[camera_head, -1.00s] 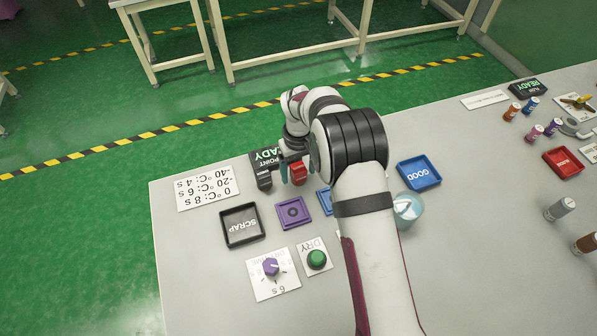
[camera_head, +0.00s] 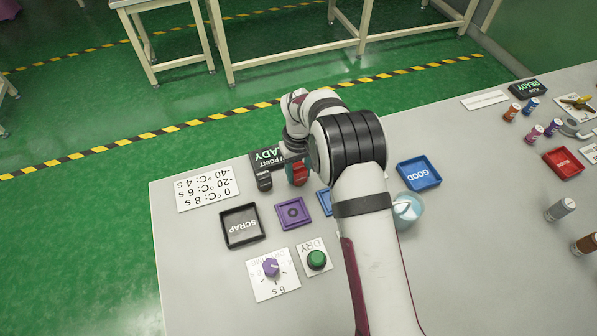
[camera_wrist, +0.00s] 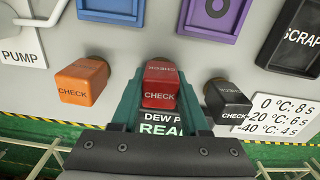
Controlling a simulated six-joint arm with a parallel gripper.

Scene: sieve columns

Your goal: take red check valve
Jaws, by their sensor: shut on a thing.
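The red check valve (camera_wrist: 160,84) is a small red block with "CHECK" on its face. In the wrist view it sits between the two teal fingers of my gripper (camera_wrist: 160,100), which are shut on it. In the head view the red valve (camera_head: 299,174) is partly covered by a finger and my arm. I cannot tell whether it still touches the table. An orange check valve (camera_wrist: 82,81) stands to its left in the wrist view. A black check valve (camera_wrist: 228,100) stands to its right and also shows in the head view (camera_head: 264,180).
The dew point display (camera_head: 268,157) reads READY beside the gripper. A scrap tray (camera_head: 241,227), a purple tray (camera_head: 294,213) and a blue GOOD tray (camera_head: 419,173) lie nearby. A dial (camera_head: 271,267) and a green DRY button (camera_head: 317,260) are nearer the front.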

